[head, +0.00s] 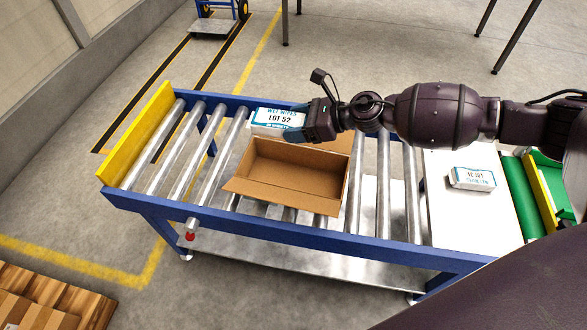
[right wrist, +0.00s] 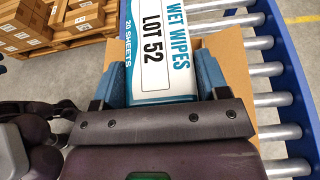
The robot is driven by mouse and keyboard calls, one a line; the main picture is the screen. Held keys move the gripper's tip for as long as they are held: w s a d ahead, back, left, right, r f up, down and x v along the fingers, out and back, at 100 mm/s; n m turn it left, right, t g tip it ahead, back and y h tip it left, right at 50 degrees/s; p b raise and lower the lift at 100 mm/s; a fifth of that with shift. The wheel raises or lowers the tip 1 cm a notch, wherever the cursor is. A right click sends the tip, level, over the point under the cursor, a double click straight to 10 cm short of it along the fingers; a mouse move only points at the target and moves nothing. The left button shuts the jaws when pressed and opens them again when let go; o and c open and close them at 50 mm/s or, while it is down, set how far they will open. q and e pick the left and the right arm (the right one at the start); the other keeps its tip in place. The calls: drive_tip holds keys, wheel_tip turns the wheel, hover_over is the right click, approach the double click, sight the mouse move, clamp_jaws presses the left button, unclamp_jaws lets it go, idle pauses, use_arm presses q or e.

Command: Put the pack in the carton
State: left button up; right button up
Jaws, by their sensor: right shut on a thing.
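The pack (head: 279,118) is a white and blue wet wipes pack marked LOT 52. My right gripper (head: 293,133) is shut on it and holds it at the far left edge of the carton. In the right wrist view the pack (right wrist: 163,50) sits between the two blue fingers of my right gripper (right wrist: 160,80). The open, empty brown carton (head: 290,172) stands on the roller conveyor with its flaps folded out. In the right wrist view part of the carton (right wrist: 232,75) shows behind the gripper. The pack's height above the carton is hard to tell. My left gripper is not in view.
The roller conveyor (head: 270,227) has blue rails and a yellow end plate (head: 137,133) at the left. Another white pack (head: 472,178) lies on the white table (head: 462,215) at the right. A wooden pallet with boxes (head: 45,305) stands at the lower left.

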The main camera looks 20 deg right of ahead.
wheel_tip(320, 180, down, 16)
drive_tip(key=b, duration=0.5)
drive_tip(key=shift+b, duration=0.35)
drive_tip(key=shift+r, duration=0.15)
drive_tip(key=shift+f, duration=0.2)
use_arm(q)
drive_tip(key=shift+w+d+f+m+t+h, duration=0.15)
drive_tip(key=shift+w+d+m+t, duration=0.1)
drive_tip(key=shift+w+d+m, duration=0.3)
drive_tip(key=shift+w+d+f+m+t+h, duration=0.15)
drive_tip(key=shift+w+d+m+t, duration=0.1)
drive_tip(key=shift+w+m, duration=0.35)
use_arm(e)
drive_tip(key=shift+f, duration=0.25)
drive_tip(key=shift+f, duration=0.2)
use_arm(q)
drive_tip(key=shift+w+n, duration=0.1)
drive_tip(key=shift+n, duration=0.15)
